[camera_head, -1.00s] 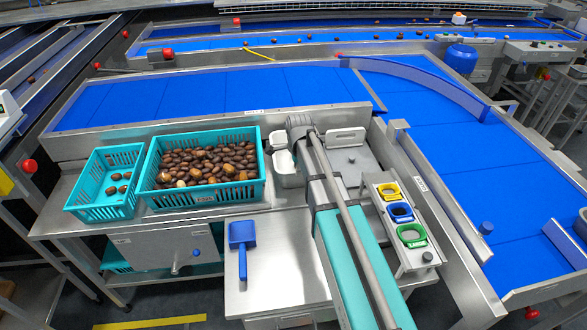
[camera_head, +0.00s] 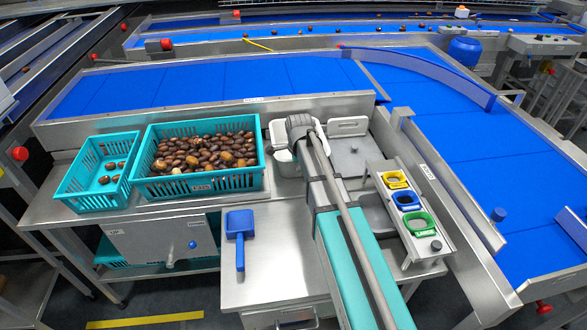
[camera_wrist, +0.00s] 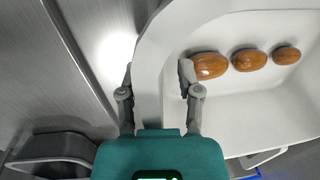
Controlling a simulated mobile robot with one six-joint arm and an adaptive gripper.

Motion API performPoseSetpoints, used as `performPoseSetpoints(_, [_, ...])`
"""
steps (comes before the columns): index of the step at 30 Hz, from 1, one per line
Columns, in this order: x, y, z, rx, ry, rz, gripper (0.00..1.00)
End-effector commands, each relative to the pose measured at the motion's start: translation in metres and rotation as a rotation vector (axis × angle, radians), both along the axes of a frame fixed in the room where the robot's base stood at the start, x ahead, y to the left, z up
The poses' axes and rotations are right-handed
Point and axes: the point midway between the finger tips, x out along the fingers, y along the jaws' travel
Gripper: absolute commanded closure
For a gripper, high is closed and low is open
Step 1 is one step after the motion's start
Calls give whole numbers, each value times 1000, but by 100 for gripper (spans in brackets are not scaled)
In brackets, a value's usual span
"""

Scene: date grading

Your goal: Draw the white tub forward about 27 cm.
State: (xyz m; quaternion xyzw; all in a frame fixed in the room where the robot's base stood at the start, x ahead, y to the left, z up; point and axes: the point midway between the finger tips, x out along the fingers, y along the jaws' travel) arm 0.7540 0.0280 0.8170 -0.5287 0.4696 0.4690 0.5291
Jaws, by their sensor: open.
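The white tub (camera_head: 279,133) stands on the metal bench right of the large teal crate, partly hidden behind my arm. In the wrist view the tub (camera_wrist: 240,110) fills the right side, with several brown dates (camera_wrist: 249,60) in a row inside. My gripper (camera_wrist: 157,76) is open across the tub's left wall. One finger is outside the wall and the other is inside, near a date. I cannot tell whether either finger touches the wall. In the head view the fingers are hidden behind my wrist.
The large teal crate (camera_head: 200,185) of dates stands close left of the tub. A smaller teal crate (camera_head: 84,190) is beyond it. A blue scoop (camera_head: 239,225) lies on the bare front bench. A rack with yellow, blue and green rings (camera_head: 420,222) stands at right.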

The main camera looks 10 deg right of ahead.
Motion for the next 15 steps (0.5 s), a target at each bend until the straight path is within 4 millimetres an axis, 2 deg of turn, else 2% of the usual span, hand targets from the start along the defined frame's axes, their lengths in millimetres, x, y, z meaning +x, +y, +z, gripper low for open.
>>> performPoseSetpoints(10, [0,0,-1,0,0,0,54])
performPoseSetpoints(15, [0,0,-1,0,0,0,86])
